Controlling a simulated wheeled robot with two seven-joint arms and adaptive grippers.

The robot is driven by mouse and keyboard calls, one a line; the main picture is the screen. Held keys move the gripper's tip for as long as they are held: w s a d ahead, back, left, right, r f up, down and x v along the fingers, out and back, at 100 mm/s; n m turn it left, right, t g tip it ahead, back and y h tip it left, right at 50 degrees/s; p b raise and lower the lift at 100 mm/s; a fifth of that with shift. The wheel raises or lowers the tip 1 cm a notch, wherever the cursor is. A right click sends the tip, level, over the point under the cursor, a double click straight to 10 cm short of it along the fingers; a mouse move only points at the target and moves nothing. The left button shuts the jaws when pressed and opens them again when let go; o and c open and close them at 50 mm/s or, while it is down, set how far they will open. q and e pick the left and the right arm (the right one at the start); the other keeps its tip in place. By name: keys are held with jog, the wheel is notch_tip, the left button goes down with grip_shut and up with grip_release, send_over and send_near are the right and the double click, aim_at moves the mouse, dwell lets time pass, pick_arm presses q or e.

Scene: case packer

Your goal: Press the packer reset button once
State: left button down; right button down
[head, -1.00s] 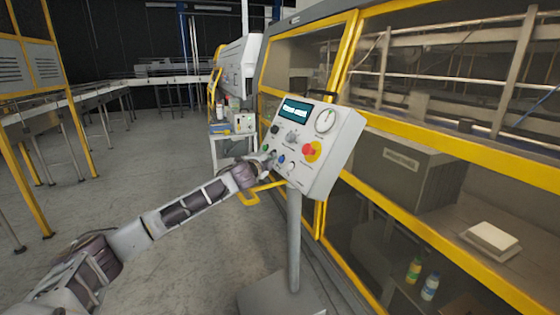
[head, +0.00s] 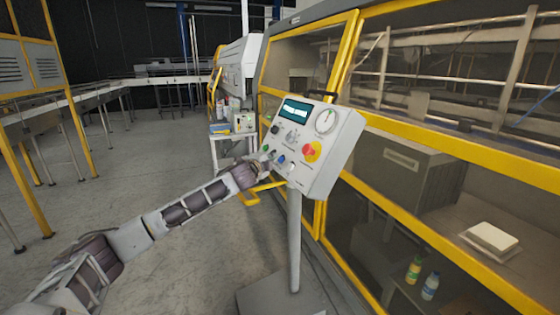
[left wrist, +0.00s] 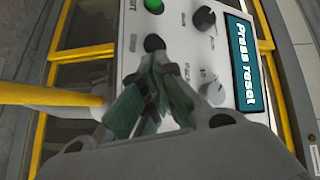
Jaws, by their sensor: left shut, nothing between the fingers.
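A grey control panel (head: 318,150) stands on a post (head: 294,240). Its screen (head: 295,110) is lit, and in the left wrist view the screen (left wrist: 245,62) reads "Press reset". No button's label is clear enough to name the reset button. My left gripper (head: 264,165) is shut and empty, close to the panel's lower left. In the wrist view its fingers (left wrist: 155,75) cover part of the button row. Contact cannot be told.
A red emergency stop (head: 312,151) on yellow and a round gauge (head: 325,121) are on the same panel. The yellow-framed packer (head: 440,150) stands behind it. A small table (head: 222,135) with bottles is farther back. Open floor lies to the left.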

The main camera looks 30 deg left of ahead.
pick_arm(q)
jog(key=shift+w+d+f, duration=0.35)
jog(key=shift+w+d, duration=0.05)
jog(key=shift+w, duration=0.1)
dwell(1.3)
jog(key=shift+s+a+p, duration=0.1)
jog(key=shift+s+p, duration=0.05)
jog(key=shift+p, duration=0.2)
jog(key=shift+s+a+r+p, duration=0.3)
jog(key=shift+s+r, duration=0.1)
jog(key=shift+s, duration=0.1)
dwell(0.5)
jog(key=shift+s+a+r+p, duration=0.35)
jog(key=shift+s+a+r, duration=0.25)
jog(key=shift+s, duration=0.3)
jog(key=shift+s+a+r+p, duration=0.35)
jog(key=shift+s+a+r, duration=0.25)
jog(key=shift+s, duration=0.25)
